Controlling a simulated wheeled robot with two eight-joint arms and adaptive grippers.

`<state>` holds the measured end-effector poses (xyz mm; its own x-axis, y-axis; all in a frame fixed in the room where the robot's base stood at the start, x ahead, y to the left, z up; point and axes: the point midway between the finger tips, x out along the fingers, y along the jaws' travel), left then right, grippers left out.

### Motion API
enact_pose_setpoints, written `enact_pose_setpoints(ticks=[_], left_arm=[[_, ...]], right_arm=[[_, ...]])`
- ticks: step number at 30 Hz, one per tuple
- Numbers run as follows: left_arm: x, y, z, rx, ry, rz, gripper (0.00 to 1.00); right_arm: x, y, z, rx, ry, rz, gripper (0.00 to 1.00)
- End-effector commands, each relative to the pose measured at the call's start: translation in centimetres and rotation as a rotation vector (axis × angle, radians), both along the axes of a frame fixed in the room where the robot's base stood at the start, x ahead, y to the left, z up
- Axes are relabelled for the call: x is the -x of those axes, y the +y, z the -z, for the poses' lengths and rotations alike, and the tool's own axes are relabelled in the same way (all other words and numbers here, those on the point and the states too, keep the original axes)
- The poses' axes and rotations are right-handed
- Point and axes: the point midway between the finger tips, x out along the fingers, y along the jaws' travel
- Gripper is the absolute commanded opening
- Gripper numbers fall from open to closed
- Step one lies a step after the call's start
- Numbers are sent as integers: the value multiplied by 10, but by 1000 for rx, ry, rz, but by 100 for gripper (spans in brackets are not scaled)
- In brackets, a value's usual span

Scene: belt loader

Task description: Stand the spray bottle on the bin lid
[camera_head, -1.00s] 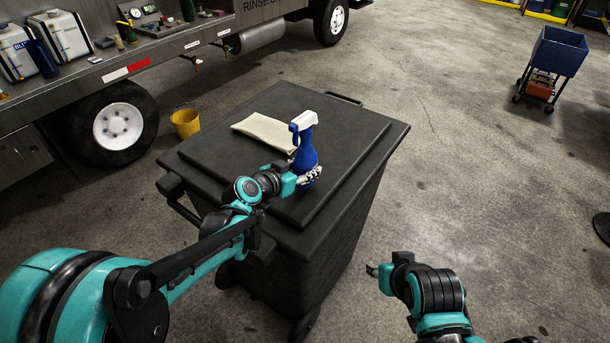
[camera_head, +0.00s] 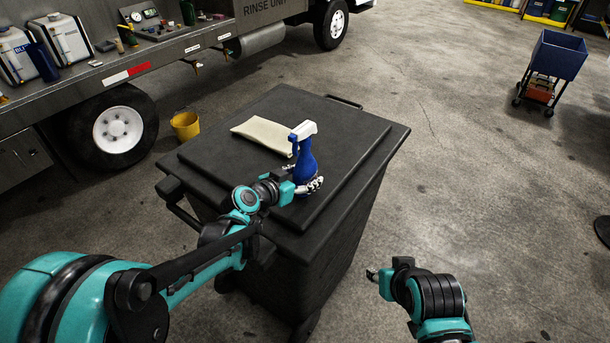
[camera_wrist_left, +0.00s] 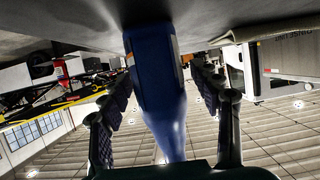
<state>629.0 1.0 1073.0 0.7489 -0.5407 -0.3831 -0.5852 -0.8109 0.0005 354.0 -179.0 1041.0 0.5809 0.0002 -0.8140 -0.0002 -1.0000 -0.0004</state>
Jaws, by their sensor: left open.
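The blue spray bottle (camera_head: 305,165) with a white trigger head stands upright on the black bin lid (camera_head: 345,135), near its front middle. My left gripper (camera_head: 312,186) is low around the bottle, with its fingers spread. In the left wrist view, which is upside down, the bottle (camera_wrist_left: 158,80) stands between the two open fingers with its base against the lid (camera_wrist_left: 70,25). Gaps show on both sides of the bottle there. My right gripper (camera_head: 373,274) is right of the bin, away from the lid, and its fingers are too small to judge.
A folded cream cloth (camera_head: 265,134) lies on the lid just behind the bottle. The right part of the lid is clear. A truck (camera_head: 190,50) with a loaded side shelf and a yellow bucket (camera_head: 186,125) stand beyond. A blue cart (camera_head: 556,55) is far right.

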Motion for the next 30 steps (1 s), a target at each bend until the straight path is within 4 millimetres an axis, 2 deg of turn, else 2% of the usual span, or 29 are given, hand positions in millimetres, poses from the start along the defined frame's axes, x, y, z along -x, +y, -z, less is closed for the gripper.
enact_pose_setpoints(ticks=[9, 15, 25, 28, 30], left_arm=[[51, 38, -29, 1, 1, -5, 63], [76, 55, -40, 0, 0, -2, 63], [91, 62, -42, -4, 24, -8, 63], [112, 67, -39, -21, 102, -39, 63], [135, 75, -33, -43, 186, -84, 63]], right_arm=[[0, 0, -20, 0, 0, 0, 38], [0, 0, -28, 0, 0, 0, 38], [0, 0, -29, 0, 0, 0, 38], [0, 0, -29, 0, 0, 0, 38], [0, 0, -29, 0, 0, 0, 38]])
